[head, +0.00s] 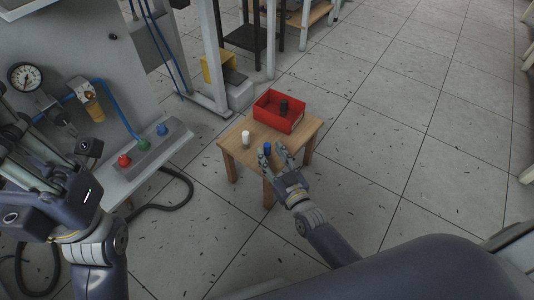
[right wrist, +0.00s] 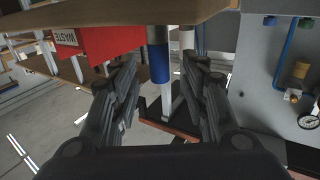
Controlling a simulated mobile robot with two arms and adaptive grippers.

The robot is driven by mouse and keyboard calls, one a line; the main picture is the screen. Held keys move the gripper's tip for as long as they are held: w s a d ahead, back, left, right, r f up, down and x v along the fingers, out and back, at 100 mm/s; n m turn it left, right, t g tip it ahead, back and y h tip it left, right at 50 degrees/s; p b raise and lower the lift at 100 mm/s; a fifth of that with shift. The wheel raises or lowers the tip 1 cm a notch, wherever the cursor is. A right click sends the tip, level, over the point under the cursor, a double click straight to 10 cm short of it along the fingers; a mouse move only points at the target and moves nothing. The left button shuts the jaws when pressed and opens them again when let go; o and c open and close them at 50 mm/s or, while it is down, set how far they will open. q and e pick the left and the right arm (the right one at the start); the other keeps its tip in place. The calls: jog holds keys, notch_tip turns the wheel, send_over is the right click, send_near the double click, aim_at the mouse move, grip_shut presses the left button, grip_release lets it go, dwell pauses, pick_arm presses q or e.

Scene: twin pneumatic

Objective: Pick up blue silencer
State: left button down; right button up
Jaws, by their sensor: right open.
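The blue silencer (head: 267,148) stands upright near the front edge of a small wooden table (head: 232,149). My right gripper (head: 272,153) is open, its fingertips close to the blue silencer. In the right wrist view, the blue silencer (right wrist: 159,64) shows between the two spread fingers of the right gripper (right wrist: 160,70), with a gap on each side. I cannot tell how deep it sits between them. My left gripper (head: 35,175) is at the far left of the head view, away from the table; its jaws are not clear.
A white silencer (head: 246,138) stands on the table just left of the blue one. A red bin (head: 268,112), labelled WASTE in the right wrist view, holds a black piece (head: 283,107). A grey machine panel (head: 70,60) with a gauge stands left. Floor to the right is clear.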

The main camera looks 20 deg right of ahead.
aim_at(269, 150)
jog(key=shift+w+a+b, duration=0.2)
jog(key=shift+w+b, duration=0.5)
jog(key=shift+w, duration=1.1)
jog(key=shift+r, duration=0.1)
grip_shut()
jog(key=shift+r, duration=0.1)
